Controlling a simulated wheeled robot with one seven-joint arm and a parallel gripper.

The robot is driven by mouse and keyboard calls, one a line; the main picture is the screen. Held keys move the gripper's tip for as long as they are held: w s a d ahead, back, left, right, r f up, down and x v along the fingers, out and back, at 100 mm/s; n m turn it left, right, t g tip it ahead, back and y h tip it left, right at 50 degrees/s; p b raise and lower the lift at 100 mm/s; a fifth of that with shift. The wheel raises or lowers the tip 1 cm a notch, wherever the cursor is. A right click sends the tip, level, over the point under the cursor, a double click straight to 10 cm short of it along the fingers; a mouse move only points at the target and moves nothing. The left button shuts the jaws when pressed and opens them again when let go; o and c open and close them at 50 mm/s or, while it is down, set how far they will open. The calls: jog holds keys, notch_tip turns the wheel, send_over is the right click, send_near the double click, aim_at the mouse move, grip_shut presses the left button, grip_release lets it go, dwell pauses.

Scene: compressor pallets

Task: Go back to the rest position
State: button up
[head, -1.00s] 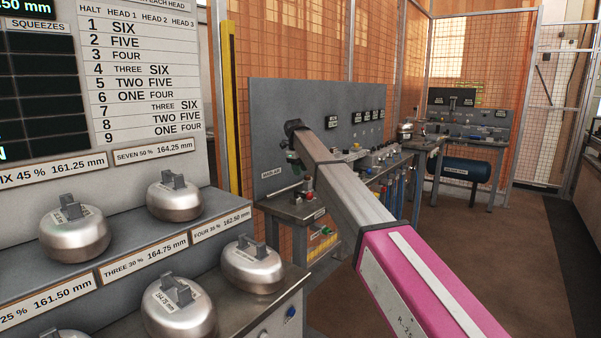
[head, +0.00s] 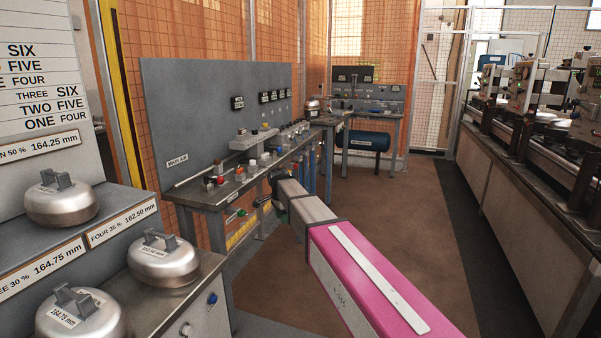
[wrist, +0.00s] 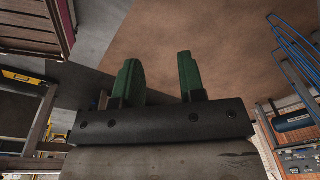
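My gripper (wrist: 160,82) shows in the wrist view with two green fingers standing apart and nothing between them. Beyond the fingers are brown and grey floor. In the head view my pink and grey arm reaches forward from the lower right toward the grey workbench, and the gripper's fingertips are too small and hidden there to make out. The arm's far end appears in front of the lower part of the workbench (head: 190,196).
Metal domed weights (head: 165,262) with handles stand on a stepped grey stand at left. A row of machines on a long counter (head: 520,200) runs along the right. A blue tank (head: 367,141) sits under the far bench. Brown floor (head: 400,230) between is clear.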

jog(key=s+d+f+n, duration=0.6)
jog(key=s+d+f, duration=0.2)
jog(key=s+d, duration=0.5)
jog(key=s+d+f+n+g, duration=0.1)
jog(key=s+d+f+n, duration=0.5)
jog(key=s+d, duration=0.7)
notch_tip(320, 180, down, 2)
jog(key=shift+s+d+f+y, duration=0.1)
jog(key=shift+s+d+y, duration=0.1)
jog(key=shift+s+y, duration=0.2)
